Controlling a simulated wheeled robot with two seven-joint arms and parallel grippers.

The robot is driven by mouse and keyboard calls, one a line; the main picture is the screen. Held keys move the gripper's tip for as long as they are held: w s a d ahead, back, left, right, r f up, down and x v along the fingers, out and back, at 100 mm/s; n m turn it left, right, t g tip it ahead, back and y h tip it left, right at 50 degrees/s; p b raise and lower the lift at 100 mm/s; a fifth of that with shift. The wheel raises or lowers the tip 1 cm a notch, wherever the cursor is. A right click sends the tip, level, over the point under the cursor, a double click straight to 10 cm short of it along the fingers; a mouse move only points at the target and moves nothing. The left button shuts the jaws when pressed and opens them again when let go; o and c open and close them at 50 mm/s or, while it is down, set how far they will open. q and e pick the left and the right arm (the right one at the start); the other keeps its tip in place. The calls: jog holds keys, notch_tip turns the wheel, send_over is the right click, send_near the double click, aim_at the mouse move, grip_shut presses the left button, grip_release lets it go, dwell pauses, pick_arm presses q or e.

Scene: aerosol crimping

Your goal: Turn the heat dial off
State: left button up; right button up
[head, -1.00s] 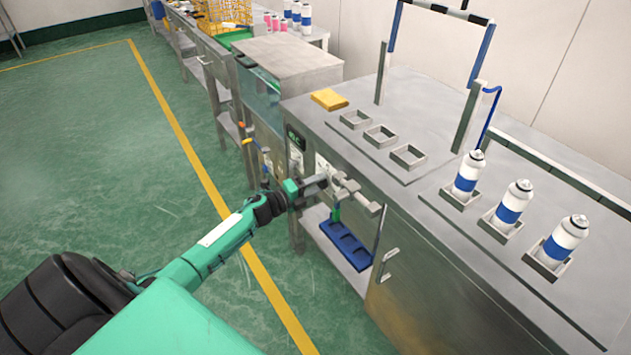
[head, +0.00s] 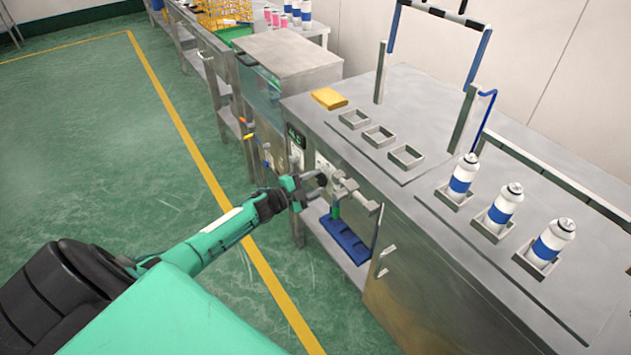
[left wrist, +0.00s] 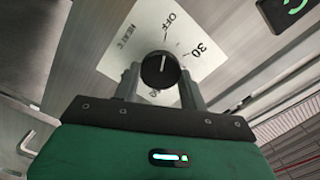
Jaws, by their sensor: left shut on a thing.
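The heat dial is a round black knob (left wrist: 160,70) with a white pointer line, on a white plate (left wrist: 146,30) marked OFF, 30 and HEAT. In the left wrist view, the pointer line points up the picture, roughly toward the OFF mark. My left gripper (left wrist: 160,76) has one finger on each side of the knob and is shut on it. In the head view, my left gripper (head: 314,184) is at the front panel of the steel machine, with the dark knob (head: 321,179) at its fingertips. My right gripper is not in view.
The steel bench (head: 450,130) carries several blue-and-white cans in square holders and a yellow block (head: 329,98). A green display (head: 296,138) is beside the dial panel. Green floor is clear at left.

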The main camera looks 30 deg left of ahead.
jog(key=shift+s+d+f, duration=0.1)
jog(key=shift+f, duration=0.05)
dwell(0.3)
pick_arm(q)
jog(key=o, duration=1)
jog(key=shift+c, duration=0.2)
jog(key=shift+s, duration=0.15)
jog(key=v, duration=1.3)
jog(key=shift+s, duration=0.25)
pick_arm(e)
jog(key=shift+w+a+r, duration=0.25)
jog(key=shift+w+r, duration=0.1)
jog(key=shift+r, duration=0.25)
pick_arm(q)
jog(key=shift+a, duration=0.1)
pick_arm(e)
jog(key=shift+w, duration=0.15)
